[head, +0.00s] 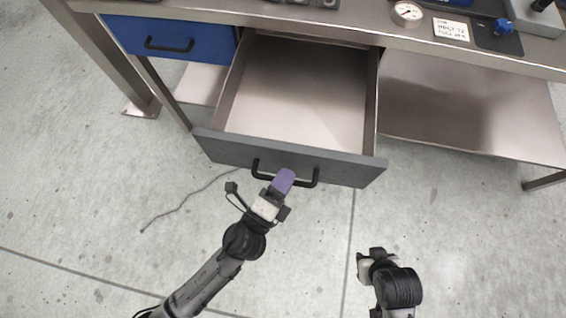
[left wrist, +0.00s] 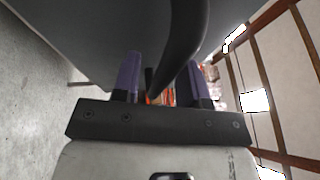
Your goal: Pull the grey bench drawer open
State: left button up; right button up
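The grey bench drawer (head: 290,158) is pulled far out from the bench in the head view, and its inside is empty. Its black handle (head: 308,184) is on the front panel. My left gripper (head: 283,181), with purple fingers, is at the handle. In the left wrist view the handle bar (left wrist: 183,50) runs between the two fingers, with a gap beside the left finger, so the gripper looks open around the bar. My right gripper (head: 364,268) is low in the head view, away from the drawer; its fingers do not show clearly.
A shut blue drawer (head: 170,38) is left of the grey one. On the bench top (head: 330,22) are a round gauge (head: 407,12), a label card (head: 451,30) and a dark pad with a blue knob (head: 502,27). A lower shelf (head: 470,110) lies at right.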

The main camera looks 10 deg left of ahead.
pick_arm(q)
jog(key=shift+s+a+f, duration=0.1)
jog(key=shift+s+a, duration=0.1)
jog(key=shift+s, duration=0.15)
jog(key=b+v, duration=0.3)
jog(key=v, duration=1)
dwell(0.4)
